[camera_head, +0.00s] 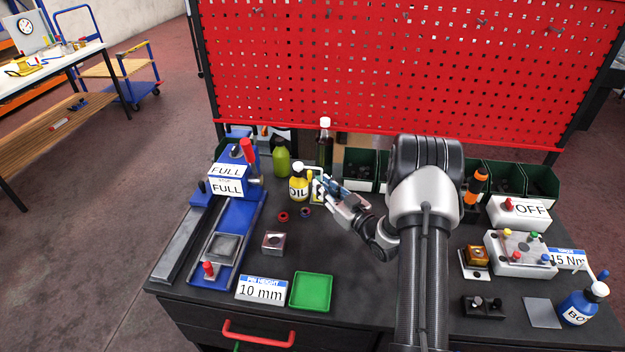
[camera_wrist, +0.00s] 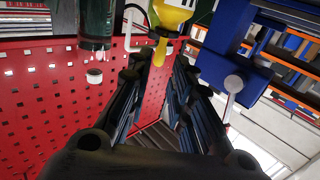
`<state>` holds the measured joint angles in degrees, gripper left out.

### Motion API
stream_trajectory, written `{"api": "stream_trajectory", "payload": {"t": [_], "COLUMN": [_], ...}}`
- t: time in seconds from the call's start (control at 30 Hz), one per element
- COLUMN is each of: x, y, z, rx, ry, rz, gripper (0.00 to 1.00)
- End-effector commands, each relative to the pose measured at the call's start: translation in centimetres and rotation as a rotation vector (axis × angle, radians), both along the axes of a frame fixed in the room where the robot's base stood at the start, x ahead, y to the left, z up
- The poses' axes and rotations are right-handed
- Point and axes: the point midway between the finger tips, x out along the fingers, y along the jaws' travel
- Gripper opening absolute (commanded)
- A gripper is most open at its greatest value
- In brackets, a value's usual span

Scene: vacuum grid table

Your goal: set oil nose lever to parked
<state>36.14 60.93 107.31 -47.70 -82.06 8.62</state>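The yellow oil bottle (camera_head: 298,189) with its "OIL" label stands upright on the dark table, beside the blue press. A thin white bent nose (camera_head: 315,169) shows at its upper right. In the wrist view the yellow bottle (camera_wrist: 174,17) hangs in from the top edge, with the white bent tube (camera_wrist: 128,28) to its left. My gripper (camera_head: 322,187) is just right of the bottle. In the wrist view my gripper (camera_wrist: 157,68) is open, with the narrow yellow tip between or just beyond its fingertips. I cannot tell whether it touches. No separate lever is clearly visible.
A dark bottle with a white cap (camera_head: 325,124) stands behind the gripper, before the red pegboard (camera_head: 400,60). The blue press (camera_head: 240,210) and a green bottle (camera_head: 281,158) are left. Small red and dark rings (camera_head: 283,216) lie in front. A green tray (camera_head: 311,291) is nearer.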

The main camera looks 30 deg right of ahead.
Motion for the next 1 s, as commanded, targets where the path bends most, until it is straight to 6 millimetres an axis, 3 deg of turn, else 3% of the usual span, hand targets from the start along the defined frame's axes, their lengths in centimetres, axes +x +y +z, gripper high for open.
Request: {"api": "stream_trajectory", "payload": {"t": [0.2,0.4,0.73,1.0], "x": [4.0,5.7,6.0,6.0], "y": [0.8,1.1,1.2,1.2], "z": [-0.1,0.0,0.0,0.0], "rx": [-0.001,0.000,0.001,0.001], "ry": [-0.001,-0.001,0.001,0.001], "rz": [0.002,0.000,0.000,0.000], "gripper": [0.20,0.20,0.20,0.02]}}
